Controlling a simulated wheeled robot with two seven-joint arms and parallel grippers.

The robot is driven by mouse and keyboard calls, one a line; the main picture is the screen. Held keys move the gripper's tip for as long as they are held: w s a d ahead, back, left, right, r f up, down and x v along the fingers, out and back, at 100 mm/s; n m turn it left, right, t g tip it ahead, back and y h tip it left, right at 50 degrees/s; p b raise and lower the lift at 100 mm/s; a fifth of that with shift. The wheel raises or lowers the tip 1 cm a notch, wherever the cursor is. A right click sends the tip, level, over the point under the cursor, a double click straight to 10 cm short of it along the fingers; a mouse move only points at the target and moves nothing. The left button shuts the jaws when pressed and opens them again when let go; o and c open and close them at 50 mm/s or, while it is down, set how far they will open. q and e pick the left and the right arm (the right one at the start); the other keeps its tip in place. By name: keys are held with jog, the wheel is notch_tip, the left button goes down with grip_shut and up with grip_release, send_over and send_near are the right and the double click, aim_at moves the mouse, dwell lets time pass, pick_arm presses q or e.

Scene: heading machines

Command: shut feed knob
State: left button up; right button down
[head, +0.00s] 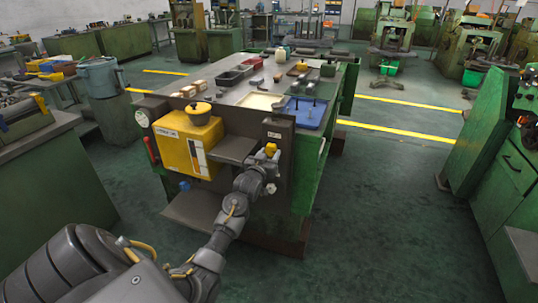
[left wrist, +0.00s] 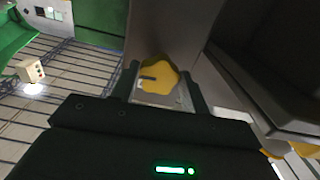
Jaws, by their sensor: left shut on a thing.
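The feed knob (head: 270,149) is a yellow lobed knob on the dark panel at the front right of the green machine table. In the left wrist view the knob (left wrist: 158,78) sits between my two fingers, with a dark mark on its left side. My left gripper (head: 268,157) reaches up to the panel and is shut on the knob; in the left wrist view my left gripper (left wrist: 160,95) has a finger on each side of it. My right gripper is not in view.
A red lever (head: 151,150) is further left. A blue tray (head: 306,113) lies on the tabletop. Open green floor lies to the right.

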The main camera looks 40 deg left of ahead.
pick_arm(q)
jog(key=shift+r+n+p, duration=0.1)
jog(key=shift+n+p, duration=0.55)
jog(key=shift+n, duration=0.35)
jog(key=n+p, duration=0.1)
jog(key=n, duration=0.1)
jog(key=shift+d+n, duration=0.1)
jog(key=shift+n, duration=0.3)
jog(key=shift+n+p, duration=0.65)
jog(key=shift+n, duration=0.25)
jog(key=n+p, duration=0.2)
jog(key=n, duration=0.2)
jog(key=shift+d+r+n, duration=0.1)
jog(key=shift+n, duration=0.2)
jog(key=n+p, duration=0.2)
jog(key=n, duration=0.3)
jog(key=shift+n+p, duration=0.35)
jog(key=shift+n, duration=0.25)
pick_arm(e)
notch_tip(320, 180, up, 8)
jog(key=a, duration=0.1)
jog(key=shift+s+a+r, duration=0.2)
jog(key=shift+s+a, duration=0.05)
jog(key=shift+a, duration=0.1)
